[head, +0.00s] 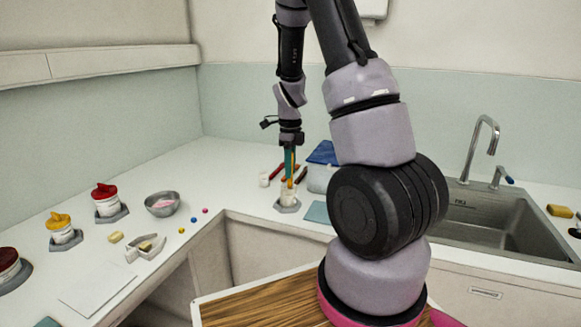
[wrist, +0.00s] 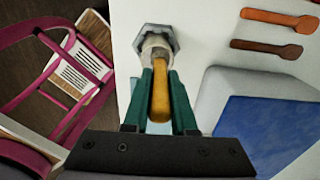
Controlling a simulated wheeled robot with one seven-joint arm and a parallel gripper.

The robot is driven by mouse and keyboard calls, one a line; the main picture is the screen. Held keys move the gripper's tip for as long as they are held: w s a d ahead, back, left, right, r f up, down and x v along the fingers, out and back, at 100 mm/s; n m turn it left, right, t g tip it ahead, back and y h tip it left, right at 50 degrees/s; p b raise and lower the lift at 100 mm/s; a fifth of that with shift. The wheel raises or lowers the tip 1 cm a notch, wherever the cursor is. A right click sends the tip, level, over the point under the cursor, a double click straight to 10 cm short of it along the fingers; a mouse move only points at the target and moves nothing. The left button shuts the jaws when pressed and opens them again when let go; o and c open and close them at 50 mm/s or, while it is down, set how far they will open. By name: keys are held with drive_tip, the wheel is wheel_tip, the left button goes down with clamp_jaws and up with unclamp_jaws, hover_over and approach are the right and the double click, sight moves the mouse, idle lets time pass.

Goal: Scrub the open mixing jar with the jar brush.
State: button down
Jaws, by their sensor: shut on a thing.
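My gripper (head: 290,172) points down above the corner of the counter, shut on the yellow-orange handle of the jar brush (head: 291,184). In the wrist view my gripper's green fingers (wrist: 160,92) stand on both sides of the brush handle (wrist: 160,98). The open mixing jar (head: 288,198) is small and white and sits in a grey hexagonal holder (head: 287,208). It shows beyond the fingertips in the wrist view (wrist: 157,46). The brush's lower end reaches to the jar's mouth and appears to be inside it; the bristles are hidden.
A teal mat (head: 317,212) lies at the counter's front edge. A metal bowl (head: 162,204) and lidded jars are left; the sink (head: 490,215) is right.

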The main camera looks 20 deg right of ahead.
drive_tip(key=shift+a+r, duration=0.5)
drive_tip(key=shift+r, duration=0.2)
drive_tip(key=shift+s+d+f, duration=0.25)
drive_tip(key=shift+f, duration=0.2)
drive_tip(key=shift+s+d+f, duration=0.2)
drive_tip(key=shift+s+f, duration=0.05)
drive_tip(key=shift+f, duration=0.15)
drive_tip(key=shift+w+d+r, duration=0.15)
drive_tip(key=shift+w+r, duration=0.5)
drive_tip(key=shift+r, duration=0.15)
drive_tip(key=shift+s+a+f, duration=0.2)
drive_tip(key=shift+a+f, duration=0.4)
drive_tip(key=shift+f, duration=0.15)
drive_tip(key=shift+s+d+r, duration=0.45)
drive_tip(key=shift+r, duration=0.3)
drive_tip(key=shift+w+d+f, duration=0.15)
drive_tip(key=shift+w+f, duration=0.5)
drive_tip(key=shift+f, duration=0.1)
drive_tip(key=shift+s+a+r, duration=0.2)
drive_tip(key=shift+a+r, duration=0.4)
drive_tip(key=shift+r, duration=0.15)
drive_tip(key=shift+s+d+f, duration=0.45)
drive_tip(key=shift+f, duration=0.3)
drive_tip(key=shift+w+d+r, duration=0.15)
drive_tip(key=shift+w+r, duration=0.5)
drive_tip(key=shift+r, duration=0.1)
drive_tip(key=shift+s+a+f, duration=0.2)
drive_tip(key=shift+a+f, duration=0.4)
drive_tip(key=shift+f, duration=0.15)
drive_tip(key=shift+r, duration=5.2)
